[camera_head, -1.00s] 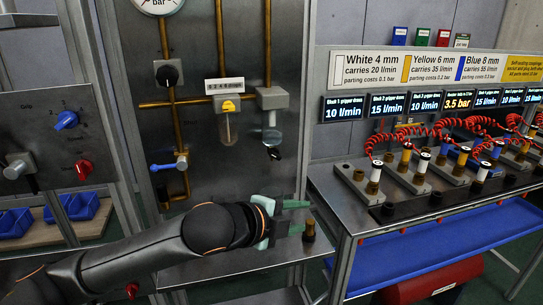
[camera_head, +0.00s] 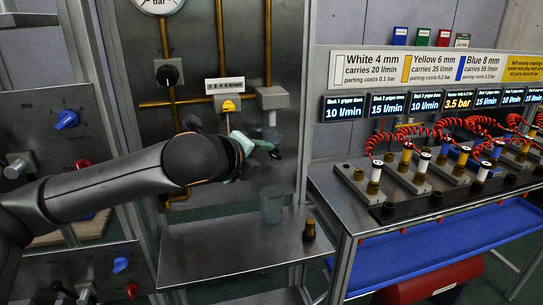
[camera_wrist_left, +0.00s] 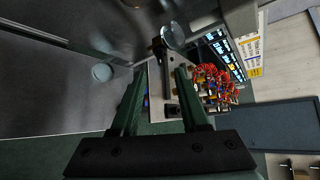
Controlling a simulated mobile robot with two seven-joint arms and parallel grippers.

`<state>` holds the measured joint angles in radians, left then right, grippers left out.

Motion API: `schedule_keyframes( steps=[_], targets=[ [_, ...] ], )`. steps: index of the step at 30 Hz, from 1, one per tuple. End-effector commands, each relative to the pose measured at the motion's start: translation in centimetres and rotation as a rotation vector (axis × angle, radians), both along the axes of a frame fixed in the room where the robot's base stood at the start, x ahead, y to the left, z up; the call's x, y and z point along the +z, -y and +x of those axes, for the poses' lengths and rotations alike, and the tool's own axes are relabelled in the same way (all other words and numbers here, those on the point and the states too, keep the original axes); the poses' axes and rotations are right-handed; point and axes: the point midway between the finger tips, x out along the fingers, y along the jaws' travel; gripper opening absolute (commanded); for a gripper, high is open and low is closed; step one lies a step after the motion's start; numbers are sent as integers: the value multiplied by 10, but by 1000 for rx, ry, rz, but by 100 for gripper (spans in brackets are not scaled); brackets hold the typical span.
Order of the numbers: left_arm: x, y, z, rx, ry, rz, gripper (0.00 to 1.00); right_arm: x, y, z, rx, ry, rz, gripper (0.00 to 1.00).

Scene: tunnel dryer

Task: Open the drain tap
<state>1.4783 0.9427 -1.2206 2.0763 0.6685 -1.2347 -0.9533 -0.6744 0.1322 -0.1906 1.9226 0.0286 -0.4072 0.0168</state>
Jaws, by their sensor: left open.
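The black drain tap (camera_head: 275,153) is under the right clear bowl (camera_head: 270,134) on the back panel. My left gripper (camera_head: 256,142) is at that bowl's level, with its fingertips close to the tap; I cannot tell whether they touch it. In the left wrist view the open fingers (camera_wrist_left: 158,84) have nothing between them, and the round bowl (camera_wrist_left: 173,35) with the dark tap (camera_wrist_left: 157,47) lies just beyond their tips. My arm hides the second bowl, to the left. My right gripper is not in view.
A clear cup (camera_head: 271,206) stands on the metal shelf (camera_head: 215,255) below the bowl; a small brass-and-black fitting (camera_head: 309,230) is to its right. A bench (camera_head: 345,205) with coupling blocks and red coiled hoses is at the right. The shelf front is clear.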

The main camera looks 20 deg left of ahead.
Motion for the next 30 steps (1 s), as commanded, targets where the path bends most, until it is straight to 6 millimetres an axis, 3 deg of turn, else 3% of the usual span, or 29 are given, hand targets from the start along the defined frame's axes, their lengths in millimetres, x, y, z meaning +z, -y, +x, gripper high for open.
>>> schedule_keyframes(
  steps=[3, 9, 23, 30],
  targets=[
    [-10, 2, 22, 1, -2, 0, 45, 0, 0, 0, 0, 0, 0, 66],
    [-22, 5, 48, 0, -1, -2, 45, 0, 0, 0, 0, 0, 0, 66],
    [-27, 5, 60, 0, 2, -1, 45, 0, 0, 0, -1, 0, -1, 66],
    [-27, 5, 60, 0, 1, -1, 21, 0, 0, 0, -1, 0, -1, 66]
  ],
)
